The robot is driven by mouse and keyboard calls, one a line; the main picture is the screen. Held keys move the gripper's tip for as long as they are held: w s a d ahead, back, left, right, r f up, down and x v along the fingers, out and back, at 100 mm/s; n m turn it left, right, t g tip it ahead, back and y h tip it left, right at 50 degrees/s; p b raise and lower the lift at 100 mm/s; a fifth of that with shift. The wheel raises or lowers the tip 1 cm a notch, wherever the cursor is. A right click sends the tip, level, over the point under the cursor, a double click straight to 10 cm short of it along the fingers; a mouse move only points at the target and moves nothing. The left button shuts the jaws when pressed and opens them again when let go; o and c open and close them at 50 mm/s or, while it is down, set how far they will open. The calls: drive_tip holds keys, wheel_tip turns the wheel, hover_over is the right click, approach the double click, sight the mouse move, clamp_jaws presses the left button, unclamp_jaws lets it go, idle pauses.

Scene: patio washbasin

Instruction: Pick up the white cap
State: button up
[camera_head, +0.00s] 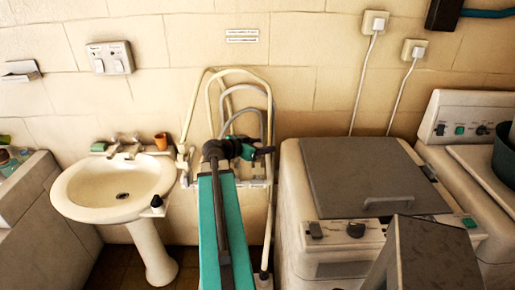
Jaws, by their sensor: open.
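I cannot pick out a white cap with certainty. My gripper (268,151) is at the end of my teal and black arm, in the middle of the view in front of the pale pipe rack. It is open, and I see nothing held in it. It is to the right of the washbasin (75,190) and left of the grey-lidded washing machine (365,175). My arm hides part of the rack and wall behind it.
Taps (131,150), an orange-brown cup (161,141) and a green item (98,146) stand on the basin's back edge. A small dark object (157,203) is at its right rim. The pale pipe rack (247,72) stands against the wall. A second machine (460,110) is at right.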

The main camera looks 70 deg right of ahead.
sight(257, 144)
drive_tip(key=shift+s+d+f, duration=0.1)
drive_tip(key=shift+d+f, duration=0.05)
drive_tip(key=shift+d, duration=0.1)
idle(0.4)
drive_tip(key=c, duration=1.1)
drive_tip(key=a+r+b, duration=0.2)
drive_tip(key=a, duration=0.1)
drive_tip(key=a+r+b, duration=0.1)
drive_tip(key=a+b, duration=0.1)
drive_tip(key=shift+w+r, duration=0.3)
drive_tip(key=shift+r, duration=0.1)
drive_tip(key=shift+w+a+b, duration=0.15)
drive_tip(key=shift+a+b, duration=0.2)
drive_tip(key=shift+b, duration=0.65)
drive_tip(key=shift+b, duration=0.35)
